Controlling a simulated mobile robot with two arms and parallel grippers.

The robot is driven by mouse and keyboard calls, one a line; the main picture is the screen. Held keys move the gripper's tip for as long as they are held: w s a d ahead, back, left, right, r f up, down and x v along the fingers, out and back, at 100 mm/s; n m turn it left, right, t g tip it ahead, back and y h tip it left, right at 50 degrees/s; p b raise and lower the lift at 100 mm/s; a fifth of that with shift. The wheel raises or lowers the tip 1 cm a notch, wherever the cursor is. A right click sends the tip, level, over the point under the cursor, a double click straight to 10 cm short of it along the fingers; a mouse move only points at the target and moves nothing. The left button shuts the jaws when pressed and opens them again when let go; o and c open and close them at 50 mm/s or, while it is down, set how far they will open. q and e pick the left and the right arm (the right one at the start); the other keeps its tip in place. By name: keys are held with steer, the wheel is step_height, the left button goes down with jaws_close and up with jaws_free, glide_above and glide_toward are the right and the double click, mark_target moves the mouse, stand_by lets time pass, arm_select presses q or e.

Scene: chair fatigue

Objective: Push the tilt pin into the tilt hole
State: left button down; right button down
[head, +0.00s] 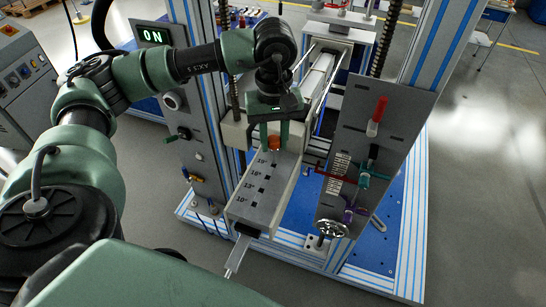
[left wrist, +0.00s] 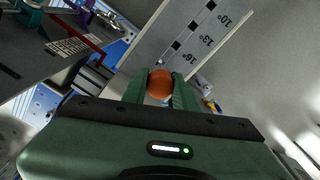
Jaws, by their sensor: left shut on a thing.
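The tilt pin shows as an orange ball knob (head: 274,143) between the fingers of my left gripper (head: 274,138). In the left wrist view the knob (left wrist: 160,85) sits between the two green fingertips (left wrist: 160,88), shut on its sides. The pin's shaft is mostly hidden, and I cannot tell how deep it sits. Below it is a sloping grey plate (head: 249,205) with a row of dark square tilt holes (head: 261,190) marked in degrees. The gripper is at the plate's upper end, beyond the printed marks. My right gripper is in neither view.
A grey side panel (head: 352,150) to the right carries a red handle (head: 377,115), a teal clamp and a handwheel (head: 332,228). A left panel (head: 185,125) has knobs and an ON display (head: 154,35). Open floor (head: 485,170) lies to the right.

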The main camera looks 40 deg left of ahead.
arm_select(q)
steer(key=shift+r, duration=0.3)
steer(key=shift+r+p, duration=1)
steer(key=shift+r, duration=1)
